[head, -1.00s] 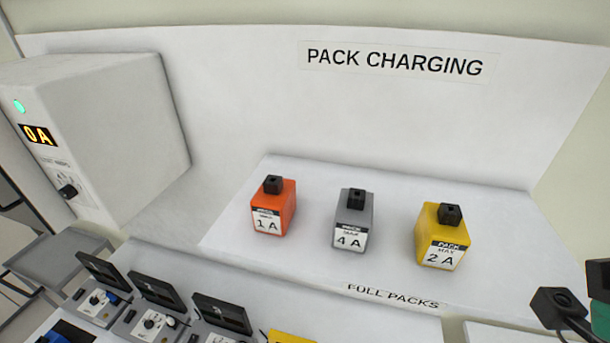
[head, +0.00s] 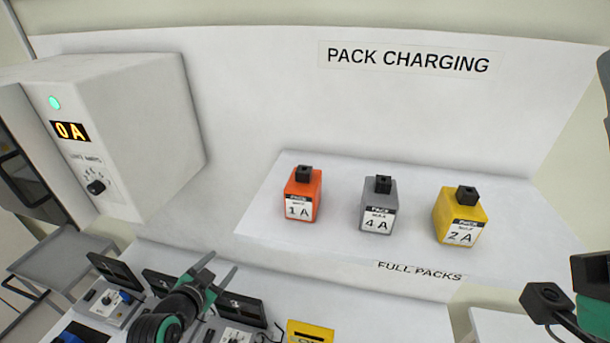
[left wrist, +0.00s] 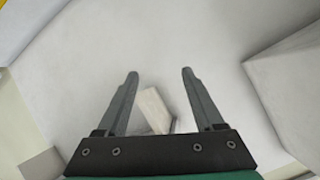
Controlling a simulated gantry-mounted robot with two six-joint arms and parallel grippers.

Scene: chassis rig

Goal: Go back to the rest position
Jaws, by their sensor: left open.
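My left gripper (head: 224,261) shows at the lower left of the head view, its two grey fingers spread and pointing up and to the right. Nothing is between them. It is in front of the row of small charging units. In the left wrist view the gripper (left wrist: 160,74) is open, with a pale surface and a blurred light block beyond the fingers. At the right edge of the head view a dark and green part of my right arm shows; its fingers are out of view.
An orange pack (head: 302,196), a grey pack (head: 378,206) and a yellow pack (head: 460,216) stand upright on the white shelf (head: 335,170). A charger box (head: 150,140) reading 0 A stands at the left. Several small units (head: 110,300) line the front; a yellow item (head: 310,331) lies nearby.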

